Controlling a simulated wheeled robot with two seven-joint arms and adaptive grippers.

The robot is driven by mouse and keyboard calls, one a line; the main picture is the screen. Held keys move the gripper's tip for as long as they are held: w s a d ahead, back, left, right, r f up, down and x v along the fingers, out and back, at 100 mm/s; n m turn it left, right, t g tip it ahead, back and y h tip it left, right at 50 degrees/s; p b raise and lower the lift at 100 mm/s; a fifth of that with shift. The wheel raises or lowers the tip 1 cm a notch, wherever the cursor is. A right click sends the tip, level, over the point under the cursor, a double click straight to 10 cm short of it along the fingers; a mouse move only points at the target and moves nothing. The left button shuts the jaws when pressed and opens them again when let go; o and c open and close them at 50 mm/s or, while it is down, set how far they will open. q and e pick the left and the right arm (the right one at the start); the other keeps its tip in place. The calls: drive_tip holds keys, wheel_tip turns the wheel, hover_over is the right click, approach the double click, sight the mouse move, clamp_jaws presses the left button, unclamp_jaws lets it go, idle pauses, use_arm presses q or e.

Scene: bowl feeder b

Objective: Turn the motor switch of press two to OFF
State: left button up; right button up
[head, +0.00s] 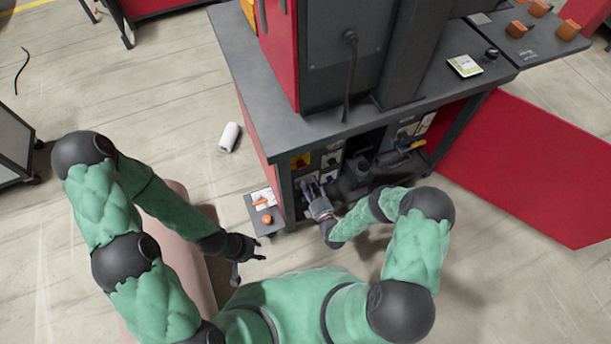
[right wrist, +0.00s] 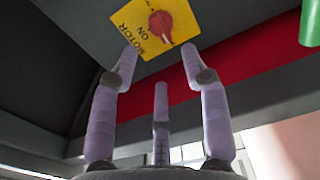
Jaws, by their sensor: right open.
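The motor switch is a red knob (right wrist: 160,26) on a yellow plate (right wrist: 133,17), whose readable words are MOTOR and ON. The plate also shows in the head view (head: 300,160), under the table of the press. Which mark the knob points to is not clear. My right gripper (right wrist: 160,58) is open and empty. Its two outer fingertips stand on either side below the knob, apart from it, with the third finger lower between them. In the head view my right gripper (head: 313,183) is under the table's front edge. My left gripper (head: 250,262) is open and empty, away from the press.
The dark press table (head: 290,125) overhangs the switch area. A small shelf (head: 265,215) with an orange button juts out at its left leg. A red panel (head: 535,165) stands to the right. A white cylinder (head: 229,137) lies on the floor; the floor to the left is mostly clear.

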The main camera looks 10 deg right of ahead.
drive_tip(key=shift+s+d, duration=0.2)
drive_tip(key=shift+s, duration=0.9)
drive_tip(key=shift+s+d, duration=0.2)
drive_tip(key=shift+s, duration=0.85)
drive_tip(key=s+a+r+m+g+p, duration=0.2)
drive_tip(key=s+r+m+g+p, duration=0.1)
drive_tip(key=s+r+m+g, duration=0.5)
drive_tip(key=s+a+r+m+g+p, duration=0.2)
drive_tip(key=s+r+m+g+p, duration=0.2)
drive_tip(key=s+r+m+g, duration=0.5)
drive_tip(key=s+m, duration=0.3)
drive_tip(key=m, duration=0.2)
drive_tip(key=shift+a+m+y, duration=0.25)
drive_tip(key=shift+m+y, duration=0.05)
drive_tip(key=shift+m, duration=0.1)
